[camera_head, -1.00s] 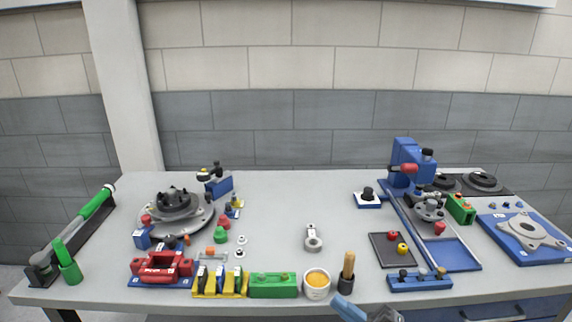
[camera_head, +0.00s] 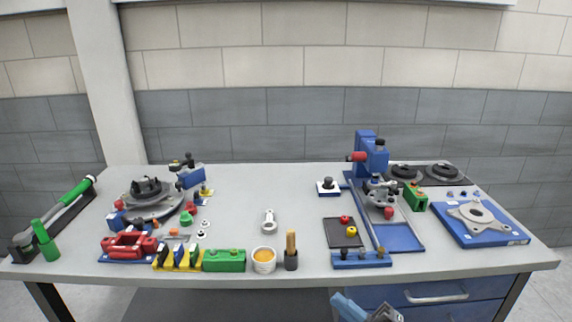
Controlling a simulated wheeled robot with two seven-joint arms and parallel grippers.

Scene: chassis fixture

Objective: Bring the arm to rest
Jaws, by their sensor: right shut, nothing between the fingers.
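My right gripper (camera_head: 366,308) shows at the bottom edge, in front of the bench's front edge and below the bench top. Its blue and grey parts are partly cut off by the frame. It is shut and holds nothing. It is apart from everything on the bench. My left gripper is not in view.
The grey bench (camera_head: 300,210) carries a round fixture (camera_head: 150,200), a red block (camera_head: 128,245), a green block (camera_head: 224,261), a white cup (camera_head: 264,260), a blue press (camera_head: 370,155) and a blue plate fixture (camera_head: 480,222). Drawers (camera_head: 435,292) stand beside my right gripper. The bench's middle is mostly clear.

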